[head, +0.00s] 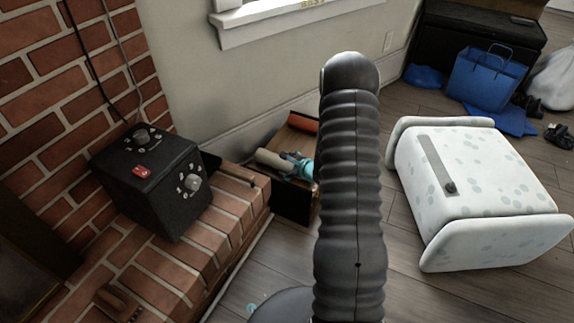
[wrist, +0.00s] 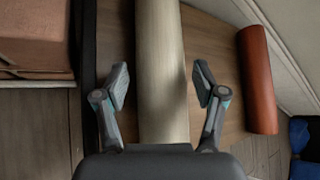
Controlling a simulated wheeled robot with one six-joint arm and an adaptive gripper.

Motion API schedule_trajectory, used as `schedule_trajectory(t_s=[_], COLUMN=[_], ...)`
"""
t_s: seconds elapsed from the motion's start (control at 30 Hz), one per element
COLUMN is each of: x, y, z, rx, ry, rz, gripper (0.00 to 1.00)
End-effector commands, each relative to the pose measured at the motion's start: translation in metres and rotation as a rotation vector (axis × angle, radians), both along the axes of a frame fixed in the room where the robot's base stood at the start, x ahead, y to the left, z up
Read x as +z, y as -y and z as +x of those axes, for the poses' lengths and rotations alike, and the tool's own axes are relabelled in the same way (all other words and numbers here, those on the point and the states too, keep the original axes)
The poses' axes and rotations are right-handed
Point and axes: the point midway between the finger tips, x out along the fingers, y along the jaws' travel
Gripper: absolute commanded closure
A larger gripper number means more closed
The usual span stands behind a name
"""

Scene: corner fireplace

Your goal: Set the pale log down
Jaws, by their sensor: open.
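The pale log (wrist: 160,40) lies lengthwise between my gripper's (wrist: 162,82) two fingers in the wrist view. The fingers are spread, with a visible gap on each side of the log. In the head view the pale log (head: 270,158) shows only in part, with my gripper (head: 298,160) at its right end. It appears to rest in the dark-sided wooden box (head: 290,206); the contact under it is hidden. My arm covers the right part of the box in the head view.
A red-brown log (wrist: 258,80), also in the head view (head: 303,122), lies beside the pale one. The brick hearth (head: 225,205) with a black box (head: 150,185) is left.

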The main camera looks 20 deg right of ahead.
Motion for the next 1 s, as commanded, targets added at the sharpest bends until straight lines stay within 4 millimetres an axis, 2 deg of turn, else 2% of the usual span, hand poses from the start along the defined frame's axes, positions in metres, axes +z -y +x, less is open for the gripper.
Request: schedule_trajectory(t_s=[0.4, 0.53, 0.7, 0.77, 0.87, 1.0], x=[0.045, 0.054, 0.063, 0.073, 0.101, 0.156], y=[0.012, 0.015, 0.012, 0.005, -0.020, -0.075], z=[-0.066, -0.079, -0.085, -0.084, -0.079, -0.082], rx=[-0.001, -0.001, 0.013, 0.046, 0.154, 0.385], ry=[0.000, 0.000, 0.004, 0.015, 0.046, 0.097], rz=[-0.001, -0.001, -0.004, -0.013, -0.041, -0.111], gripper=[0.30, 0.30, 0.30, 0.30, 0.30, 0.30])
